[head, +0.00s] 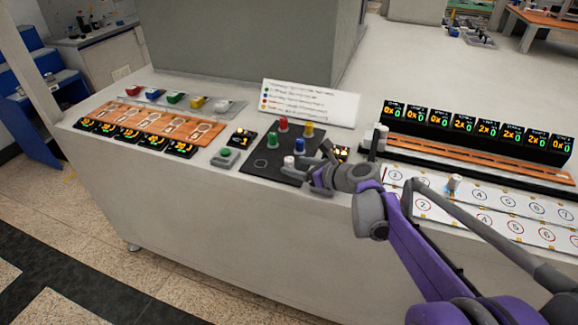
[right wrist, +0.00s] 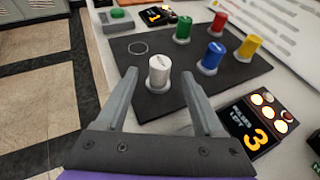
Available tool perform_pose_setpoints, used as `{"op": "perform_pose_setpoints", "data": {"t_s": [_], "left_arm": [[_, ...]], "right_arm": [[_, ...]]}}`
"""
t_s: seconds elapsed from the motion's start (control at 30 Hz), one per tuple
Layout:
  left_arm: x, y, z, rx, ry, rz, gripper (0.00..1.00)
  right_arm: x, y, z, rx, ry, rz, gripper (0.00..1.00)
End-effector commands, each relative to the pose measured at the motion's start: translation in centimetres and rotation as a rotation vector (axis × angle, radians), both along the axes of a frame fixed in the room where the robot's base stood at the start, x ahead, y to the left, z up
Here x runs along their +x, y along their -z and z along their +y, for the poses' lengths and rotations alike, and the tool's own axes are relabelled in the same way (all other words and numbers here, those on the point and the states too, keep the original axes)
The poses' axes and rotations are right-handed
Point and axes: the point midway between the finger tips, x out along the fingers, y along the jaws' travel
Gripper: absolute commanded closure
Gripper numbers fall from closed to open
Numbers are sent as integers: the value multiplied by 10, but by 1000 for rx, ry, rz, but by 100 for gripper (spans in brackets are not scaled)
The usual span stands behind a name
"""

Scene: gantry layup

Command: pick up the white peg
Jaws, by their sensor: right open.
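The white peg (head: 288,162) stands upright on the black board (head: 262,160) near its front edge. In the right wrist view the white peg (right wrist: 159,70) appears between the two fingertips, standing on the dark board (right wrist: 235,72). My right gripper (head: 318,165) is open and empty, just to the right of the peg in the head view. I cannot tell from these views how far the fingertips are from the peg. My left gripper is in neither view.
Blue (right wrist: 213,56), red (right wrist: 218,23), green (right wrist: 183,28) and yellow (right wrist: 249,46) pegs stand close by on the board. A small display box (right wrist: 255,118) sits right of it. An empty ring marking (right wrist: 138,47) lies left. A white instruction sign (head: 311,103) stands behind.

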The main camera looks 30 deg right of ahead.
Motion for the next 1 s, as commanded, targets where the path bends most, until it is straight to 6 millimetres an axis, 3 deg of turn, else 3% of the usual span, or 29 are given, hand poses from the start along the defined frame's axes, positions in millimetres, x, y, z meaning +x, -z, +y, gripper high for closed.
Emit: {"op": "perform_pose_setpoints", "data": {"t_s": [0.2,0.5,0.87,0.9,1.0], "left_arm": [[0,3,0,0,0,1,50],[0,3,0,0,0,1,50],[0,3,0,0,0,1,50],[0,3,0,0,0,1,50],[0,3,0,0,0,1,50]], "right_arm": [[28,13,8,0,-3,1,31],[32,14,9,-1,0,1,31],[32,14,8,-1,-1,1,95],[32,14,8,-1,-1,1,100],[32,14,8,-1,-1,1,100]]}}
